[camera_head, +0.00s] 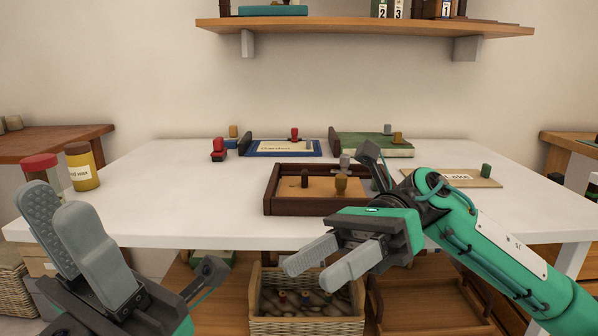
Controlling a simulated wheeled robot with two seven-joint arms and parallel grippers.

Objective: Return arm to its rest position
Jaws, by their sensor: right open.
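My right arm comes in from the right, green with a dark wrist. Its gripper (306,268) is open, with two grey fingers apart and nothing seen between them. It is in front of the white table's (180,190) front edge in the picture, below the dark wooden tray (285,208). My left gripper (62,205) is at the lower left, its grey fingers pointing up. One finger overlaps the other, so the gap between them cannot be judged. No object shows in it. The right wrist covers part of the tray's right side.
The tray holds small pegs. Behind it are a blue-edged board (283,148) and a green board (372,147). A labelled board (452,178) lies at right. Yellow (83,168) and red-lidded (41,168) jars stand at left. A wicker basket (306,326) is below. The table's left middle is clear.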

